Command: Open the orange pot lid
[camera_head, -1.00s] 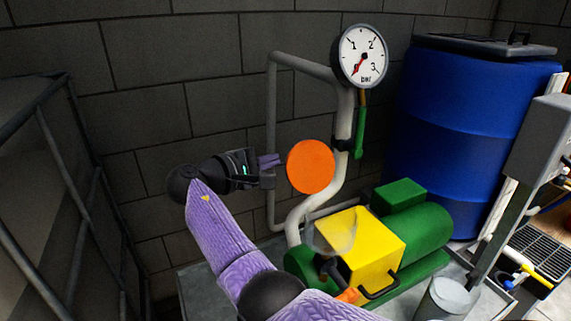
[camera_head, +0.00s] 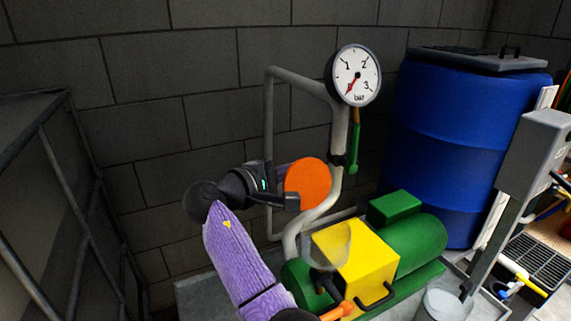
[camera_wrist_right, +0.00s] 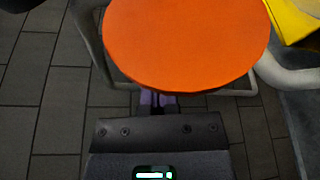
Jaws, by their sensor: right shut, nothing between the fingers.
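The orange lid (camera_head: 308,180) is a round disc in front of the grey pipe, above the green and yellow pump unit. It fills the top middle of the right wrist view (camera_wrist_right: 186,40). My right gripper (camera_head: 283,184) is at the left edge of the lid, its fingers partly hidden by the lid. In the right wrist view its purple fingertips (camera_wrist_right: 158,100) are close together just below the lid's lower rim, with nothing between them. I cannot tell whether they touch the lid. My left gripper is not in view.
A pressure gauge (camera_head: 357,75) tops the grey pipe (camera_head: 338,130), with a green-handled valve (camera_head: 353,145) below it. The pump's yellow box (camera_head: 370,260) stands below the lid. A blue barrel (camera_head: 450,140) is at right. A metal frame (camera_head: 75,200) is at far left.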

